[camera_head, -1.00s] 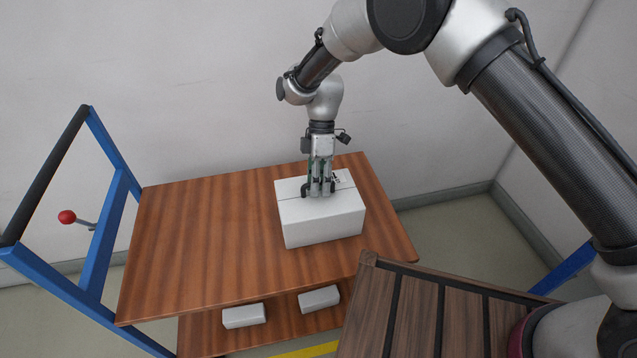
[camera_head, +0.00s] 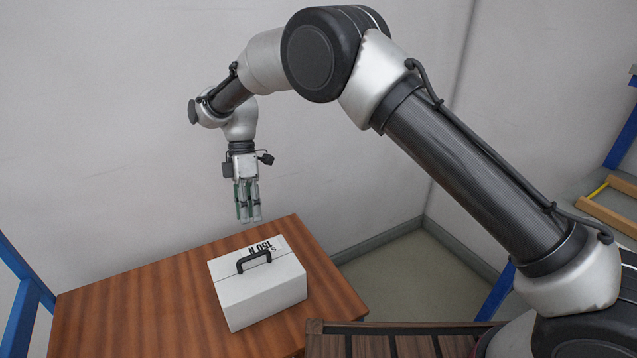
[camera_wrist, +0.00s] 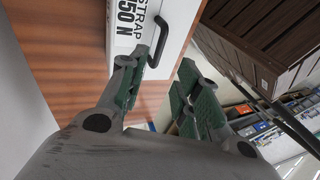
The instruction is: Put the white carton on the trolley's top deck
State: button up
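The white carton (camera_head: 260,296) sits upright on the wooden top deck (camera_head: 130,318) of the blue-framed trolley, near the deck's right end. It has a black handle (camera_head: 253,261) and black print on its top. My gripper (camera_head: 250,216) hangs above and behind the carton, apart from it and empty. In the wrist view the green-padded fingers (camera_wrist: 160,95) are spread with a gap between them. The carton (camera_wrist: 125,28) and its handle (camera_wrist: 158,42) show beyond the fingertips there.
A dark slatted wooden surface (camera_head: 400,344) stands close to the deck's front right corner. The trolley's blue frame (camera_head: 22,290) rises at the left. A grey wall is behind. The deck left of the carton is bare.

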jog(key=shift+d, duration=0.1)
jog(key=w+d+r+m+t+y, duration=0.1)
jog(key=w+d+r+m, duration=0.2)
jog(key=d+r, duration=0.4)
jog(key=w+d+r+m+t+y, duration=0.1)
jog(key=w+d+r+m, duration=0.15)
jog(key=d+r, duration=0.45)
jog(key=s+d+r+m+t, duration=0.1)
jog(key=d+r+m, duration=0.2)
jog(key=d+r, duration=0.35)
jog(key=s+d+r+m+t, duration=0.1)
jog(key=d+r+m, duration=0.25)
jog(key=d, duration=0.65)
jog(key=s+d+r+m+t, duration=0.1)
jog(key=s+d+r+m, duration=0.2)
jog(key=d, duration=0.5)
jog(key=s+d+r+m+t, duration=0.1)
jog(key=s+d+m+t, duration=0.1)
jog(key=s+d, duration=0.45)
jog(key=s+d+f+m+t+h, duration=0.1)
jog(key=s+d+f+m+t, duration=0.1)
jog(key=s+d+m, duration=0.4)
jog(key=s+d+f, duration=0.1)
jog(key=s+d, duration=0.3)
jog(key=s, duration=0.2)
jog(key=shift+s+d+m, duration=0.4)
